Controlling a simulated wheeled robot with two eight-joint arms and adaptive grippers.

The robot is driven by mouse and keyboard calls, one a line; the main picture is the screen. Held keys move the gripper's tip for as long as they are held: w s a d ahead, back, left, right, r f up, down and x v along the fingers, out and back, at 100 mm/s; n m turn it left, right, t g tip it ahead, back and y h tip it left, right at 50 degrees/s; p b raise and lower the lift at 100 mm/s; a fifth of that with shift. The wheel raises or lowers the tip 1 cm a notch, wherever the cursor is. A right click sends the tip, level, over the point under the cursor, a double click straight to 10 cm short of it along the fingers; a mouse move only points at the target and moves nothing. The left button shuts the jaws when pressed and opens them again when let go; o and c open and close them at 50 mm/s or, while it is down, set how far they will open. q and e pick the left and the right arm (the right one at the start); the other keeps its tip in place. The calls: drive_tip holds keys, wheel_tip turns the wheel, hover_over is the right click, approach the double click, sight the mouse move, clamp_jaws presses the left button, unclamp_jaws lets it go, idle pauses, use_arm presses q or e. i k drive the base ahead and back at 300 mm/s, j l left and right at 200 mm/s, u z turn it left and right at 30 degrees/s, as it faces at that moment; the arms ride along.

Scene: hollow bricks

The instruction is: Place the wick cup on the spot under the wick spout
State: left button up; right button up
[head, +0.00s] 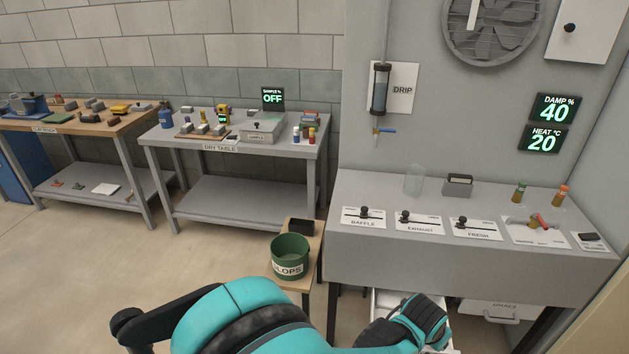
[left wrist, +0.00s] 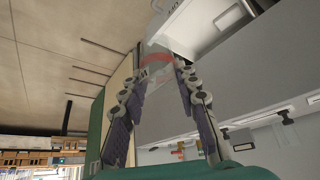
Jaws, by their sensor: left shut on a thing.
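My left arm crosses the bottom of the head view, and its hand end sits low in front of the grey bench (head: 470,255); the fingertips are hidden there. In the left wrist view my left gripper (left wrist: 163,68) is shut on a clear cup-like thing (left wrist: 160,58) with a red band, which I take to be the wick cup. A separate clear vessel (head: 414,180) stands upright on the bench. A clear tube marked DRIP (head: 380,88) hangs on the wall, with a blue and orange tap (head: 384,130) below it. I cannot pick out the wick spout or its spot. My right gripper is not in view.
A green slops bucket (head: 290,258) stands on a small wooden stand left of the bench. The bench top carries slider plates (head: 420,222), a grey holder (head: 458,186) and small bottles. An open white drawer (head: 385,302) shows under it. The dry table (head: 235,145) stands behind left.

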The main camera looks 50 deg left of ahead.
sight(159, 132)
drive_tip(key=i+j+u, duration=0.1)
drive_tip(key=j+u, duration=0.35)
drive_tip(key=i+j+u, duration=0.15)
drive_tip(key=j+u, duration=0.25)
drive_tip(key=i+j+u, duration=0.2)
drive_tip(key=j+u, duration=0.25)
drive_tip(key=i+j+u, duration=0.3)
drive_tip(key=u, duration=0.15)
drive_tip(key=i+j+u, duration=0.4)
drive_tip(key=i+u, duration=0.25)
drive_tip(key=u, duration=0.2)
drive_tip(key=i+j+u, duration=0.15)
drive_tip(key=i, duration=0.9)
drive_tip(key=i+z, duration=0.1)
drive_tip(key=i, duration=0.4)
drive_tip(key=i+j+z, duration=0.15)
drive_tip(key=i, duration=0.4)
drive_tip(key=i+j+z, duration=0.1)
drive_tip(key=i, duration=0.4)
drive_tip(key=i+j+z, duration=0.3)
drive_tip(key=i, duration=0.2)
drive_tip(key=i+l, duration=0.05)
